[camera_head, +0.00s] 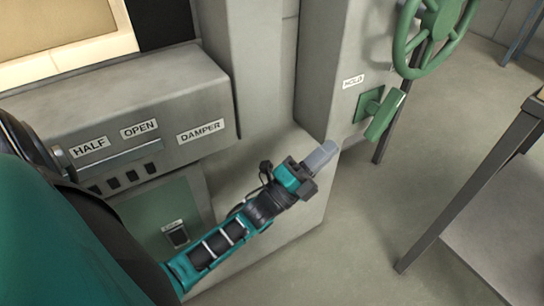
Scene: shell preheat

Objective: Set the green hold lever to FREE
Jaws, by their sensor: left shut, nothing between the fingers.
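The green hold lever (384,115) is on the side of the grey column at the right of centre, on a green mounting plate (366,104). Its handle slants down and to the left. A HOLD label (353,81) sits just above the plate. No FREE marking is readable in this view. My left gripper (323,155) is shut and empty. In the picture its fingertips are just below and left of the lever, apart from it. My right gripper is not in view.
A green handwheel (434,30) is above the lever. A damper panel (200,110) with HALF and OPEN labels is at left. A dark-legged table (478,180) stands at right. Bare floor (370,215) lies between the table and the cabinet.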

